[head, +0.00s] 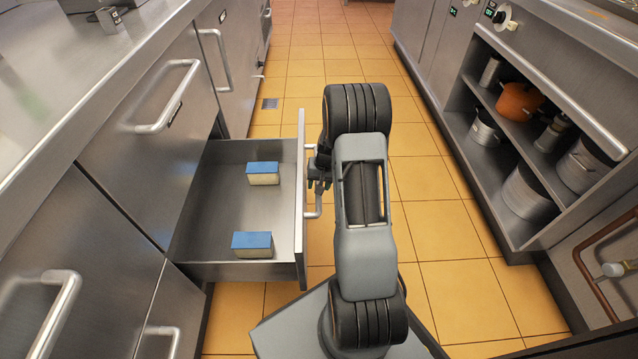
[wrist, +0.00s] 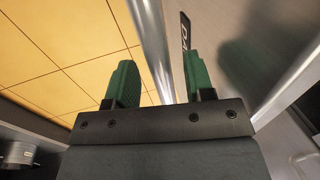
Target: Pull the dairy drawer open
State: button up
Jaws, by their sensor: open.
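The steel drawer (head: 225,205) on the left is pulled well out of its cabinet. A dark label beginning "DA" (wrist: 185,32) shows on its front in the wrist view. The bar handle (head: 312,210) is on the outer face of the drawer front and also shows in the wrist view (wrist: 153,45). My gripper (head: 320,178) is at the handle, its two green fingers (wrist: 160,78) apart, with the bar appearing between them. Whether a finger touches the bar I cannot tell. In the head view my wrist partly hides the handle.
Two blue-topped cream blocks (head: 263,173) (head: 252,245) lie in the drawer. Closed drawers and a steel counter (head: 60,75) are at left. An open shelf with pots (head: 520,100) is at right. Tiled floor (head: 440,215) between is clear.

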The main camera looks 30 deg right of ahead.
jog(key=p+v, duration=0.5)
jog(key=v, duration=0.9)
jog(key=shift+w, duration=0.1)
jog(key=s+a+r+n+p, duration=0.15)
jog(key=a+r+p, duration=0.3)
jog(key=r, duration=0.45)
jog(key=s+a+r+n+h+p, duration=0.1)
jog(key=s+a+r+p, duration=0.15)
jog(key=r+p, duration=0.5)
jog(key=s+a+r+n+p, duration=0.1)
jog(key=a+r+p, duration=0.35)
jog(key=r, duration=0.55)
jog(key=s+a+r+n+p, duration=0.1)
jog(key=s+a+r+p, duration=0.2)
jog(key=r, duration=0.3)
jog(key=s+a+r+n+t+p, duration=0.1)
jog(key=s+a+r+p, duration=0.2)
jog(key=r+p, duration=0.3)
jog(key=s+a+r+n+t+h+p, duration=0.1)
jog(key=s+a+r+p, duration=0.2)
jog(key=s+r+p, duration=0.1)
jog(key=v, duration=0.3)
jog(key=shift+s+p, duration=0.2)
jog(key=shift+p, duration=0.1)
jog(key=shift+f, duration=0.15)
